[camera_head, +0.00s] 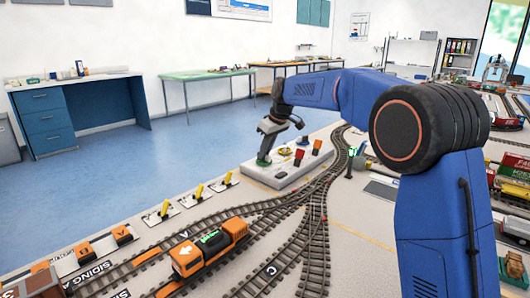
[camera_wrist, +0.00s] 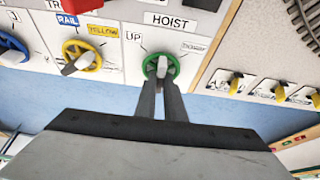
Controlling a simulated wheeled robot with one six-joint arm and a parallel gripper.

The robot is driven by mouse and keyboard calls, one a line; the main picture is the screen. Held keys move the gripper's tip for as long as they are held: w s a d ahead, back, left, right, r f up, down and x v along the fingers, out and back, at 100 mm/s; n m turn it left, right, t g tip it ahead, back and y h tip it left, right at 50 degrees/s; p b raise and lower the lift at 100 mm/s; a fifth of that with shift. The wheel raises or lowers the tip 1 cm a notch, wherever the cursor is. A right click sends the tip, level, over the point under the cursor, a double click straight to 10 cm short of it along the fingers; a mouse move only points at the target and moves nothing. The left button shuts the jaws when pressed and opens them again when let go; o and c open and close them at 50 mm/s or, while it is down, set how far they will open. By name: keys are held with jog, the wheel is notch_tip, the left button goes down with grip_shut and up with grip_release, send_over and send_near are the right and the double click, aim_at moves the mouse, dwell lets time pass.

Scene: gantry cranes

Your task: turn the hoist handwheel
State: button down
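The hoist handwheel (camera_wrist: 148,68) is a green ring with a grey grip bar across it, on a pale panel under a HOIST label in the wrist view. An UP label stands to its left and another small label, unclear, to its right. In the head view the green handwheel (camera_head: 263,161) is at the left end of the control panel. My gripper (camera_wrist: 161,82) reaches over it with two dark fingers close together, their tips at the grey bar. They look shut on the bar. The fingertips partly cover the ring's near edge.
On the panel, a yellow wheel (camera_wrist: 82,56) and a blue wheel (camera_wrist: 12,49) sit left of the hoist wheel. Several yellow levers (camera_wrist: 283,90) are to the right. Tracks and an orange locomotive (camera_head: 209,249) lie in front of the panel (camera_head: 281,181).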

dwell(0.3)
jog(key=m, duration=0.2)
jog(key=m+t+h, duration=0.1)
jog(key=m, duration=0.1)
jog(key=shift+s+a+m, duration=0.1)
jog(key=shift+a+m, duration=0.05)
jog(key=shift+m, duration=0.25)
jog(key=shift+m+t+h, duration=0.5)
jog(key=shift+m+h, duration=0.6)
jog(key=shift+m, duration=1.2)
jog(key=c, duration=1.8)
grip_release()
jog(key=shift+c, duration=0.2)
jog(key=shift+r, duration=0.15)
jog(key=v, duration=1.7)
jog(key=shift+a+r, duration=0.1)
